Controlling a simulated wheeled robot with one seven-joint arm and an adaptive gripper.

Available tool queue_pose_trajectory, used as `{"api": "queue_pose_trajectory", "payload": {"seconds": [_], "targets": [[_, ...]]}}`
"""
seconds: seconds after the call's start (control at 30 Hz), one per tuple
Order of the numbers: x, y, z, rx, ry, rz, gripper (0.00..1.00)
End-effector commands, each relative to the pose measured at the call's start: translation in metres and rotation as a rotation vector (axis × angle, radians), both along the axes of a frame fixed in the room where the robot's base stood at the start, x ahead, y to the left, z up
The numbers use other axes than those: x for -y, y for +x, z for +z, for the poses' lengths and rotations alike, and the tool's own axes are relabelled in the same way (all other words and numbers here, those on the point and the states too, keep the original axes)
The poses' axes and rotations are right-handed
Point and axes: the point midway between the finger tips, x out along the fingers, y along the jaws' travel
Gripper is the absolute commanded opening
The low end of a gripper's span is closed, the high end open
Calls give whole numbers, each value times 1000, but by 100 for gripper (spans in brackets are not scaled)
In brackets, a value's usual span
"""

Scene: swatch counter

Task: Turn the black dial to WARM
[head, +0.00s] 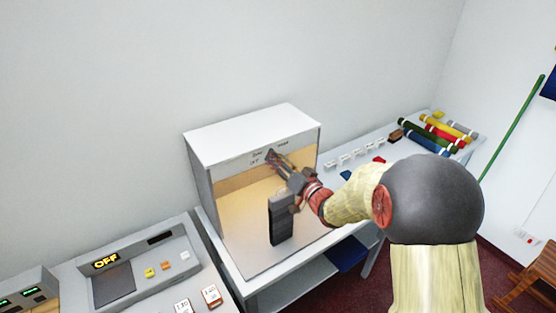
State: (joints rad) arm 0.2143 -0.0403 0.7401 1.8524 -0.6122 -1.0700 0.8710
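The white viewing box (252,128) stands on the counter with a lit, cream-coloured inside. Its front top strip carries small labels; OFF (254,161) is at the left, and the others are too small to read surely. My gripper (273,158) reaches from the right to this strip, with its fingertips at the spot between the labels. The black dial is mostly or wholly hidden at the fingertips; I cannot tell it from the dark finger ends, nor which way it points. Whether the fingers are open or shut on it is too small to see.
A dark upright block (281,220) shows in front of the box's opening, below my gripper. Small white cards (358,152) and coloured rolls (425,138) lie on the counter at the right.

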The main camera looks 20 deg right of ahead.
Motion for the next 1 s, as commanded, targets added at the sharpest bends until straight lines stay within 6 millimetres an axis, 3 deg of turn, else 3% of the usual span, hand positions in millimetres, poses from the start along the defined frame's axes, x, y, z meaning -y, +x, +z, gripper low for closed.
{"api": "queue_pose_trajectory", "payload": {"seconds": [0.17,0.6,0.8,1.0], "targets": [[7,-18,0,-1,0,-2,28],[33,-96,0,-1,1,-4,28],[37,-111,-1,-1,1,-2,28],[37,-113,-1,-2,1,0,28]]}}
